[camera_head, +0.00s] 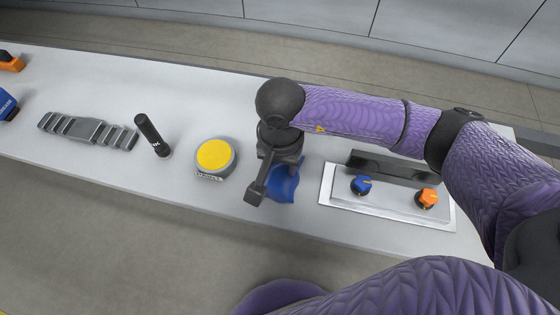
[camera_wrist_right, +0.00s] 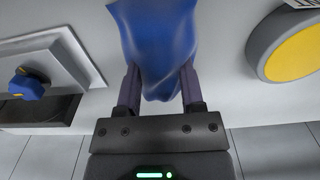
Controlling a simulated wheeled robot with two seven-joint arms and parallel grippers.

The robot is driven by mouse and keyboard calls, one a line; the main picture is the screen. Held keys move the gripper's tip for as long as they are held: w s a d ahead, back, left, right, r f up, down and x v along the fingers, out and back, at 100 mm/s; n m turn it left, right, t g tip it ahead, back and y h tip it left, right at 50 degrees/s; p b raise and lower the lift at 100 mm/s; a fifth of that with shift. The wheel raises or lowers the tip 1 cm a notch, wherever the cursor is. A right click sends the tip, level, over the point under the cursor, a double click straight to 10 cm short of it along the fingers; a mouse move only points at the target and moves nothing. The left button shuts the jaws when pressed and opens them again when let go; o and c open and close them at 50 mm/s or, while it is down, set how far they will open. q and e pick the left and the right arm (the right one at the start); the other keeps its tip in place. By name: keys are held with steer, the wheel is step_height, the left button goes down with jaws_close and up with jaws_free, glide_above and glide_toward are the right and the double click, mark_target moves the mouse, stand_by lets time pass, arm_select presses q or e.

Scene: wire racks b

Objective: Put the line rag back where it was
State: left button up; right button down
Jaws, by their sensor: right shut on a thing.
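The line rag is a blue cloth (camera_head: 284,184) at the middle of the bench in the head view, partly hidden by my right gripper (camera_head: 268,190). In the right wrist view the blue cloth (camera_wrist_right: 155,40) is bunched between the two fingers of my right gripper (camera_wrist_right: 160,90), which is shut on it. The cloth spreads out beyond the fingertips over the bench surface. I cannot tell whether it touches the bench. My left gripper is not in view.
On the bench (camera_head: 80,85), a yellow round button (camera_head: 214,154) stands left of the cloth. A panel (camera_head: 385,203) with a blue knob (camera_head: 361,185) and an orange knob (camera_head: 427,198) lies right. Further left are a black cylinder (camera_head: 151,134) and a grey rack (camera_head: 87,130).

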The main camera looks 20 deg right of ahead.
steer(key=shift+f, duration=0.2)
steer(key=shift+c, duration=1.3)
jaws_free()
steer(key=shift+o, duration=0.2)
steer(key=shift+r, duration=0.35)
arm_select(q)
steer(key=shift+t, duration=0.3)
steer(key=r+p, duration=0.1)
steer(key=p, duration=0.1)
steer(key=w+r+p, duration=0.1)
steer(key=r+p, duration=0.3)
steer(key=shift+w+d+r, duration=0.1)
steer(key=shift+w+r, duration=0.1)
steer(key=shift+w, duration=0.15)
arm_select(e)
step_height(320, 180, up, 12)
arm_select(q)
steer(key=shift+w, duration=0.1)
arm_select(e)
steer(key=shift+s+f, duration=0.1)
steer(key=shift+f, duration=0.05)
